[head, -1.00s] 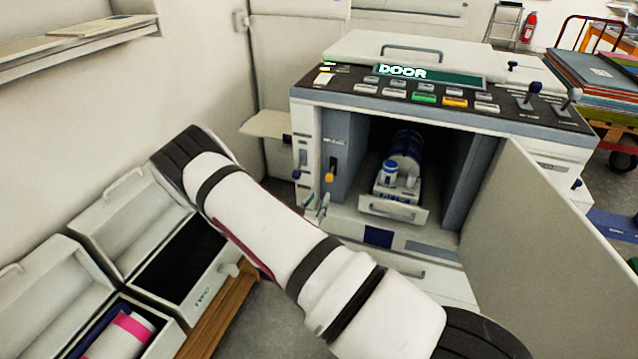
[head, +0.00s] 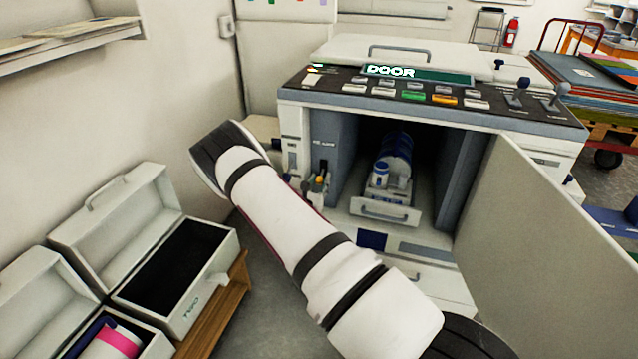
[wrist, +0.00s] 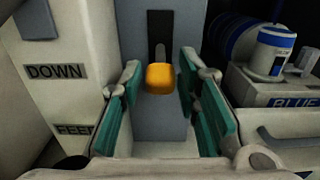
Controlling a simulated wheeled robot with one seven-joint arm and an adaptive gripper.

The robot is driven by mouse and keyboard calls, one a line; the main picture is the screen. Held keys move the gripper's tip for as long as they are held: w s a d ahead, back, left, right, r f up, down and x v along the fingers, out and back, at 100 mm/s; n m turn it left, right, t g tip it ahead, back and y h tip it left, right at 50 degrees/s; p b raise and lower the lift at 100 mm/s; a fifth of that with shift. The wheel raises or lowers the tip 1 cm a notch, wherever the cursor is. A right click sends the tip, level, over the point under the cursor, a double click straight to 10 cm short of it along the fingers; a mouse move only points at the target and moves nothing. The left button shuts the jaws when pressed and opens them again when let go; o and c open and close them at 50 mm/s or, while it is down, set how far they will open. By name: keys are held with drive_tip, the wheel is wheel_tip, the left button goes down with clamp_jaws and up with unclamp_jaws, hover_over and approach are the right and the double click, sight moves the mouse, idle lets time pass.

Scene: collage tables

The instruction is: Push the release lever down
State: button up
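The release lever's orange knob (wrist: 159,78) shows in the wrist view in front of a dark vertical slot (wrist: 160,30) in a grey panel. The slot shows above the knob. My gripper (wrist: 160,88) is open, with one teal-padded finger on each side of the knob and a visible gap to each. In the head view my gripper (head: 314,187) is at the left side of the machine's opening, close around the small orange knob (head: 320,180).
The grey machine (head: 430,115) has its door (head: 535,215) swung open to the right. A pulled-out carriage (head: 385,212) with a blue drum stands right of the lever. A panel labelled DOWN (wrist: 55,72) is close on the left. Open cases (head: 125,225) stand lower left.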

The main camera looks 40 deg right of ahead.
drive_tip(key=shift+w+d, duration=0.2)
drive_tip(key=shift+d, duration=0.1)
drive_tip(key=shift+c, duration=0.6)
clamp_jaws()
drive_tip(key=shift+f+t+h+b, duration=0.3)
drive_tip(key=shift+h+b, duration=0.1)
drive_tip(key=shift+b, duration=0.2)
drive_tip(key=shift+r, duration=0.1)
drive_tip(key=shift+o, duration=0.6)
unclamp_jaws()
